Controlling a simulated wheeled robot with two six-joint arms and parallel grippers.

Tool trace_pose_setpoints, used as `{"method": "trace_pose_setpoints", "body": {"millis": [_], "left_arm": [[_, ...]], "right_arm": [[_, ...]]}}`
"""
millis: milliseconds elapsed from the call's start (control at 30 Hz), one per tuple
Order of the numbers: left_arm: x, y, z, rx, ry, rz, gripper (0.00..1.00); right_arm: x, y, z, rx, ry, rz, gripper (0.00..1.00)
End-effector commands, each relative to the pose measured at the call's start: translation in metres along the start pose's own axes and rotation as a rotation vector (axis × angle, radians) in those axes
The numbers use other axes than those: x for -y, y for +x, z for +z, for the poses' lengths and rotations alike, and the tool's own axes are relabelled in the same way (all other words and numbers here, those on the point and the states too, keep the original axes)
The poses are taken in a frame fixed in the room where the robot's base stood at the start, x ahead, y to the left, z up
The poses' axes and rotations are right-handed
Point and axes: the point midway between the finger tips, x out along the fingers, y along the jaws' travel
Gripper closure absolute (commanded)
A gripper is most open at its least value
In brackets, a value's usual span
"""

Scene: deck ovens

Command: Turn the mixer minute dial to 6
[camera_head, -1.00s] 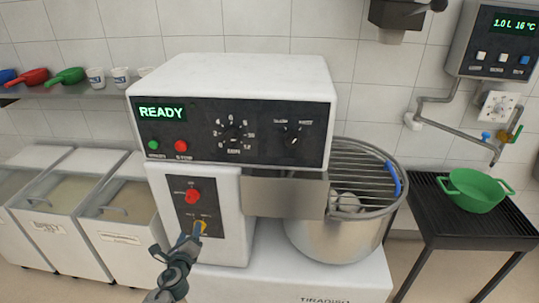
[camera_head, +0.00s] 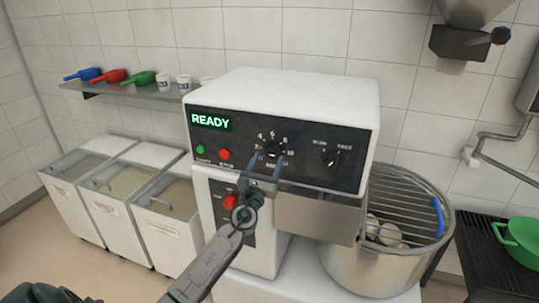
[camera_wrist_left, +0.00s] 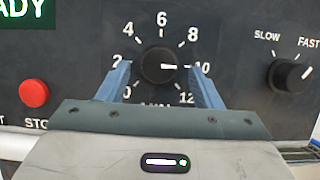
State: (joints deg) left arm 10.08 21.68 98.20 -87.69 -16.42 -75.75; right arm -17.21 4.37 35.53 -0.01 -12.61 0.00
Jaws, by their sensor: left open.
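The mixer (camera_head: 300,88) has a dark control panel with a green READY display (camera_head: 210,121). Its black minute dial (camera_wrist_left: 158,65) is ringed by numbers from 0 to 12, and the white pointer line aims right, at about 10. In the head view the dial (camera_head: 272,149) is partly covered by my gripper. My left gripper (camera_head: 267,160) is open, with its blue fingers on either side of the dial in the left wrist view (camera_wrist_left: 161,72). I cannot tell whether they touch it. My right gripper is not in view.
A speed knob (camera_wrist_left: 284,75) marked SLOW and FAST is to the right. A red stop button (camera_wrist_left: 34,93) is to the left, and a red knob (camera_head: 230,202) is below. The mixer bowl (camera_head: 372,268) has a wire guard. Ingredient bins (camera_head: 100,220) stand left; a green pan (camera_head: 520,240) stands right.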

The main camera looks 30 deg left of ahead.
Motion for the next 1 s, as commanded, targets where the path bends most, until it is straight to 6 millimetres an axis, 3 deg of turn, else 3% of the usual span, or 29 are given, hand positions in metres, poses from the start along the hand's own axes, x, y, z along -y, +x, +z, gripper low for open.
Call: {"method": "trace_pose_setpoints", "body": {"millis": [200,467,500,700,1000], "left_arm": [[0.000,0.018,-0.001,-0.002,-0.002,0.000,0.41],[0.000,0.020,-0.001,-0.001,-0.002,-0.001,0.41],[0.000,0.019,-0.001,-0.001,-0.002,-0.001,0.43],[0.000,0.019,-0.001,-0.002,-0.002,0.000,0.78],[0.001,0.019,-0.001,-0.001,-0.035,0.014,0.78]], "right_arm": [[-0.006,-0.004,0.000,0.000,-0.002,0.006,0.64],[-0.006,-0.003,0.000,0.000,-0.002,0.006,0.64],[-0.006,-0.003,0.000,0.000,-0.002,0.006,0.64],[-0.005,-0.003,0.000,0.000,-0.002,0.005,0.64],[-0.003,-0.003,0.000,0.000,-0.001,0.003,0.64]]}}
